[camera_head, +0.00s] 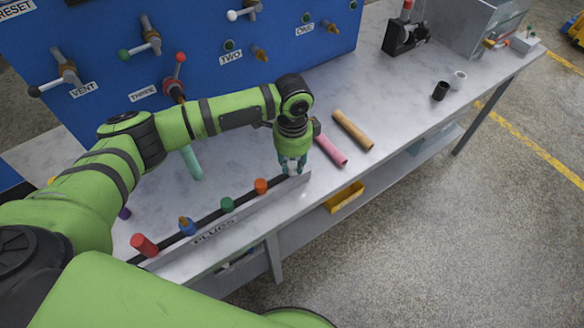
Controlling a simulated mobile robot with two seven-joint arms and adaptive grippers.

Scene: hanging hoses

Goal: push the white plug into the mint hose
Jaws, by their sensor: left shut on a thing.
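The mint hose (192,163) hangs in front of the blue panel, left of the middle; my left arm hides its upper part. Its lower end points down and slightly right. My left gripper (292,167) points down at the right end of the plug rack (235,222), just past the orange plug (261,186). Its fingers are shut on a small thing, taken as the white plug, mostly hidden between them. I cannot tell whether this plug still touches the rack. The gripper is well right of the mint hose. My right gripper is out of view.
Red (144,245), blue (187,226) and green (227,205) plugs stand along the rack. A pink hose (330,150) and a tan hose (353,130) lie on the bench to the right. Valves jut from the blue panel (205,85). A purple piece (124,213) shows beside my arm.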

